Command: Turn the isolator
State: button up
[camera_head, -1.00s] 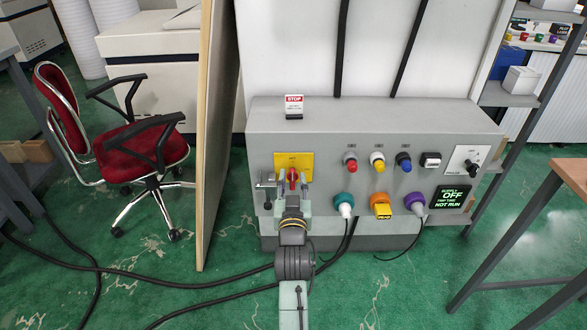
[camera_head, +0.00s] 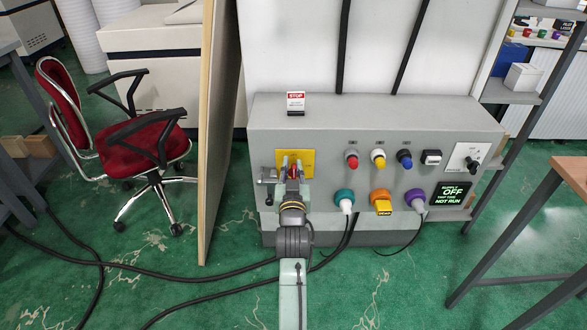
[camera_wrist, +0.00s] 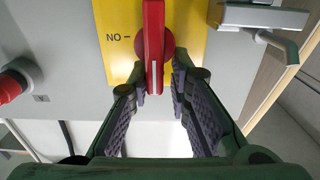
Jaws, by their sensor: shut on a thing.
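The isolator is a red handle on a yellow plate (camera_head: 308,158) at the left of the grey panel's front. In the wrist view the red handle (camera_wrist: 154,45) stands upright in the picture on its round red hub, in front of the yellow plate (camera_wrist: 190,20). An ON mark shows upside down beside it. My gripper (camera_wrist: 160,82) is shut on the handle's near end, one finger on each side. In the head view my gripper (camera_head: 291,164) hides most of the handle. A dark display (camera_head: 450,195) reads supply off, not run.
A grey metal bracket (camera_wrist: 262,15) sticks out close beside the plate. A red button (camera_wrist: 12,82) is on the other side. Coloured plugs, such as a teal one (camera_head: 344,198), line the panel's lower right. A wooden board (camera_head: 215,130) stands to the left; cables cross the floor.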

jog(key=shift+d, duration=0.3)
grip_shut()
